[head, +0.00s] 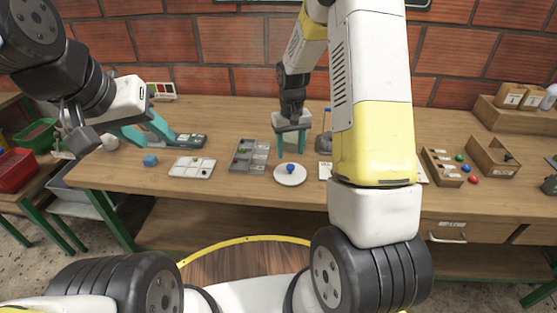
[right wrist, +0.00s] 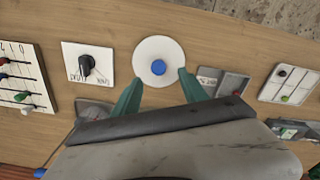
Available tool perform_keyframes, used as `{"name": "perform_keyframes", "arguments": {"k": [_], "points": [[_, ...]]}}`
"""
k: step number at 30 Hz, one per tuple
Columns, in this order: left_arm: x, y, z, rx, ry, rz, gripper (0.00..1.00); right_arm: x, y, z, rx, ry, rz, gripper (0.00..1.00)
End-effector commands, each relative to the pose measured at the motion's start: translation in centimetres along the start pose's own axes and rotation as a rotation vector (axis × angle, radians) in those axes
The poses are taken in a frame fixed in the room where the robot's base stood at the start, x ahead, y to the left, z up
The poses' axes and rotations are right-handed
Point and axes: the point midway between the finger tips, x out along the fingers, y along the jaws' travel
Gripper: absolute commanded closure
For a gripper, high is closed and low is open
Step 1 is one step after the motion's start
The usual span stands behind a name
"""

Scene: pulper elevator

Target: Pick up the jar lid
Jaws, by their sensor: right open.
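The jar lid is a round white disc (head: 291,179) with a blue knob in its centre, lying flat on the table. It also shows at the top middle of the right wrist view (right wrist: 142,58). My right gripper (head: 291,149) points down above and just behind the lid, its teal fingers apart and empty. In the right wrist view the right gripper's fingertips (right wrist: 158,80) lie to either side, just below the lid in the picture, apart from the knob. My left gripper (head: 158,140) hangs over the left part of the table, its teal fingers apart with nothing visible between them.
A grey compartment tray (head: 248,156) and a white tray (head: 191,168) lie left of the lid. A white plate with a black knob (right wrist: 86,64) is beside it. Wooden boxes (head: 494,155) and several coloured balls are at the right. The table front is clear.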

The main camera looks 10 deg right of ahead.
Motion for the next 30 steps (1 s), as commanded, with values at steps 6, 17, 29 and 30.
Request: {"name": "perform_keyframes", "arguments": {"k": [6,17,29,30], "points": [[0.0,0.0,0.0,0.0,0.0,0.0,0.61,2.8,0.1,0.1,0.0,-0.004,0.0,0.49],[0.0,0.0,0.0,0.0,0.0,0.0,0.61,6.3,0.3,0.0,0.0,0.001,0.0,0.49],[0.0,0.0,0.0,0.0,0.0,0.0,0.61,6.2,0.3,0.0,0.0,0.0,0.0,0.96],[0.0,0.0,0.0,0.0,0.0,0.0,0.61,6.2,0.3,0.0,0.0,0.0,0.0,1.0]]}}
